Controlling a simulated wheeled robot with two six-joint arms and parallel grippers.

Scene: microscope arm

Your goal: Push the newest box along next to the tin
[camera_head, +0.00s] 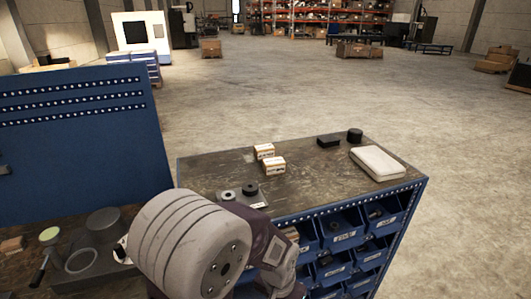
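Two small white-and-tan boxes stand close together on the worn top of the blue cabinet: a rear box (264,151) and a front box (274,165). I cannot tell which is the newest. A short dark round container (355,135), possibly the tin, stands at the back right of the top. A flat black block (328,141) lies just left of it. Neither of my grippers shows; one of my arms fills the lower middle and hides part of the cabinet's near left side.
A pale rounded case (378,162) lies at the top's right side. A small plate with round dark parts (244,195) lies near the front left. Labelled blue bins (341,228) fill the cabinet front. The top between boxes and case is clear.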

